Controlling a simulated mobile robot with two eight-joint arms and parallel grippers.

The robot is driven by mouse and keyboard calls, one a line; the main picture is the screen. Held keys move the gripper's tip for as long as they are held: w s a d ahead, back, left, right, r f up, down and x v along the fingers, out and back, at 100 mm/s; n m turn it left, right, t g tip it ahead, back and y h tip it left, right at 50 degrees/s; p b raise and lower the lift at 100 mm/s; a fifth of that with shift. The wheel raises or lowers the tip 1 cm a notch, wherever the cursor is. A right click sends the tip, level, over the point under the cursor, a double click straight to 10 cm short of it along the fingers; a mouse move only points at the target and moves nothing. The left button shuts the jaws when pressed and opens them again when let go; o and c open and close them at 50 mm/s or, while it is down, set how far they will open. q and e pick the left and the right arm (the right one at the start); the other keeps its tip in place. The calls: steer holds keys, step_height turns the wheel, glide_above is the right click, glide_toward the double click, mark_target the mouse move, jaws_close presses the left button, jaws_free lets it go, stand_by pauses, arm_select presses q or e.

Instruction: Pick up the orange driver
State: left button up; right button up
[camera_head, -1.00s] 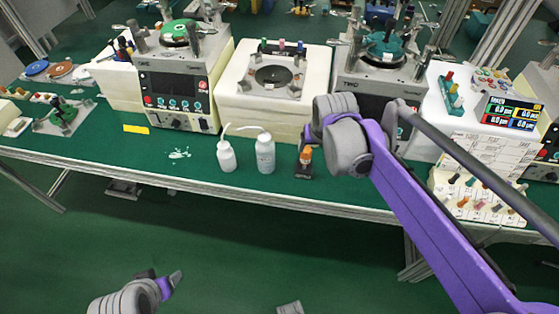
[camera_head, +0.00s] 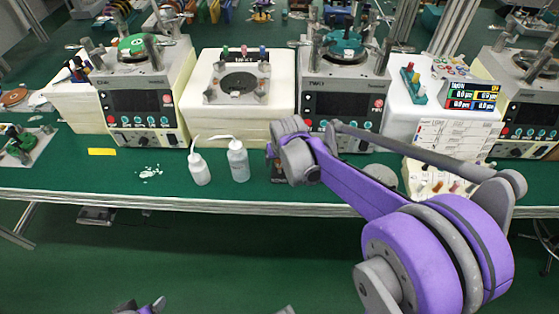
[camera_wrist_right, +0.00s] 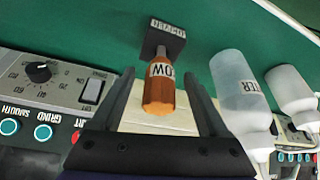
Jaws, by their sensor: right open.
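The orange driver (camera_wrist_right: 160,85) shows in the right wrist view as an orange-brown handle with a white label, at a dark labelled block (camera_wrist_right: 163,38). My right gripper (camera_wrist_right: 163,88) is open, with one dark finger on each side of the handle. I cannot tell whether either finger touches it. In the head view my right gripper (camera_head: 272,155) is at the dark block (camera_head: 278,172), and my arm hides the driver. My left gripper (camera_head: 152,306) is only partly visible at the bottom edge, away from the bench, and its opening is unclear.
Two white squeeze bottles (camera_head: 199,168) (camera_head: 239,160) stand just left of the block; they also show in the wrist view (camera_wrist_right: 240,95). Lapping machines (camera_head: 140,100) (camera_head: 343,92) line the bench behind. The green bench front (camera_head: 75,180) is mostly clear at left.

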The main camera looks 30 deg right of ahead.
jaws_close()
stand_by(0.4)
step_height(320, 180, up, 10)
steer(key=shift+r+p, duration=0.1)
steer(key=shift+p, duration=0.45)
